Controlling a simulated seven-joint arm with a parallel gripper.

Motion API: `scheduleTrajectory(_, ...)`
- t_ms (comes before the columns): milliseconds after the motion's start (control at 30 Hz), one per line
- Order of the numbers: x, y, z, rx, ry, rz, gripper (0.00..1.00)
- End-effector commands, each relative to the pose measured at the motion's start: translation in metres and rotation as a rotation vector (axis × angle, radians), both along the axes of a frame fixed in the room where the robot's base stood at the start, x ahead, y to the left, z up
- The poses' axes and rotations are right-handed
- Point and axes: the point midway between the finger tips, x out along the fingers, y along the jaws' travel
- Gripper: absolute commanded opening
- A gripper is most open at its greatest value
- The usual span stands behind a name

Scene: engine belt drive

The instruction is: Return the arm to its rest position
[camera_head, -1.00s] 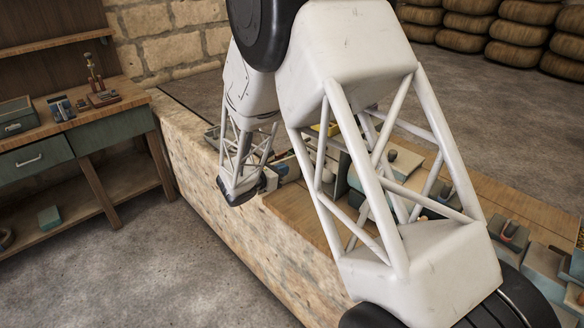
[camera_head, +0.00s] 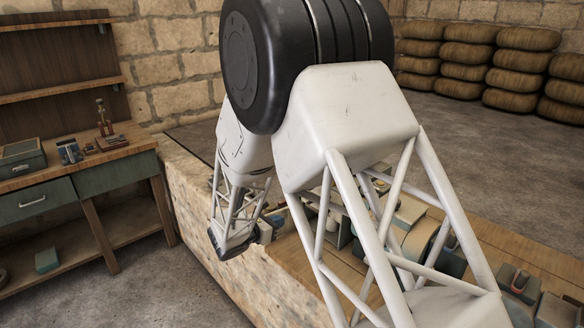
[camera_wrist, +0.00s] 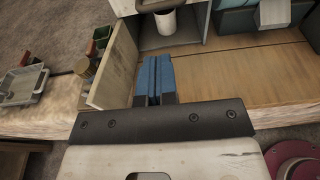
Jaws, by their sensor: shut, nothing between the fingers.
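My gripper (camera_wrist: 153,76) shows in the wrist view as two blue fingers side by side, shut with nothing between them. It is over the front part of the wooden worktop (camera_wrist: 235,82), beside an upright wooden panel (camera_wrist: 113,66). In the head view my arm reaches down from the top centre, with its wrist end near the front edge of the stone-sided counter (camera_head: 205,232). The fingers are not clear in that view, and my arm links hide much of the worktop.
A white cup-like part (camera_wrist: 166,20) stands beyond the fingers. A workbench (camera_head: 85,160) stands at the far left. Open floor (camera_head: 150,270) lies between it and the counter.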

Motion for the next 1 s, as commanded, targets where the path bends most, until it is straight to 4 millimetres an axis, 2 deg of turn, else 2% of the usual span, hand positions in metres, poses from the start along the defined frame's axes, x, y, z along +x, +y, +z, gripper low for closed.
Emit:
scheduleTrajectory(167, -0.005, -0.015, 0.012, 0.036, -0.008, -0.041, 0.00)
scheduleTrajectory(367, -0.021, -0.053, 0.037, 0.133, -0.030, -0.152, 0.00)
scheduleTrajectory(700, -0.074, -0.132, 0.087, 0.376, -0.096, -0.415, 0.00)
scheduleTrajectory(1000, -0.130, -0.189, 0.121, 0.594, -0.174, -0.646, 0.00)
